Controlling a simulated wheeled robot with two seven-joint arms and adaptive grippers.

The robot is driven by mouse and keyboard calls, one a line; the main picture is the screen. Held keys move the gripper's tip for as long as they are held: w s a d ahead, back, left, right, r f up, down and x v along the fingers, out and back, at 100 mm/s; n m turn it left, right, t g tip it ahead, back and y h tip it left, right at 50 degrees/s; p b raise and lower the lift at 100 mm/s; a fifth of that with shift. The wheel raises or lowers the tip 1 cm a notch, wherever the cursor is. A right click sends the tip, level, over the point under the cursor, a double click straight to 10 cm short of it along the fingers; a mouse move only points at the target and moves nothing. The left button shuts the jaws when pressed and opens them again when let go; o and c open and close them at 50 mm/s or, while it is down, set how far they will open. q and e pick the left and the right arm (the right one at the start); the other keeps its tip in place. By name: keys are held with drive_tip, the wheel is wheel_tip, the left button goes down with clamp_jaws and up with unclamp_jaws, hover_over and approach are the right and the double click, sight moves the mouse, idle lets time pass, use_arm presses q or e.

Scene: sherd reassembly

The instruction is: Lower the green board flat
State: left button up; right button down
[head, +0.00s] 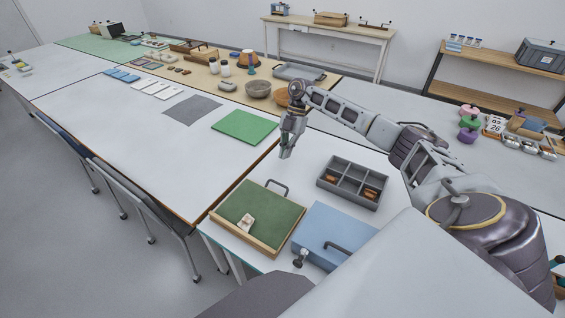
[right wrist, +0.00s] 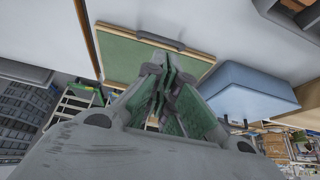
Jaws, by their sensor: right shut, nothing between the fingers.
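The green board (head: 262,207) sits in a wooden frame on the near table, with a dark handle (head: 278,187) at its far edge. A small pale piece (head: 246,222) rests on the board. I cannot tell for certain whether the board lies flat or slopes. The board also shows in the right wrist view (right wrist: 122,55), partly hidden behind the fingers. My right gripper (head: 285,154) is shut and empty, above the table beyond the handle and apart from it. It also shows in the right wrist view (right wrist: 166,62). My left gripper is not in view.
A blue box with a dark handle (head: 322,228) stands right of the board. A grey divided tray (head: 352,184) holding brown pieces lies behind it. A flat green mat (head: 245,125) and a grey mat (head: 192,110) lie on the white table to the left, which has much free room.

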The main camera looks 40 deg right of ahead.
drive_tip(key=shift+v, duration=1.45)
drive_tip(key=shift+f, duration=0.1)
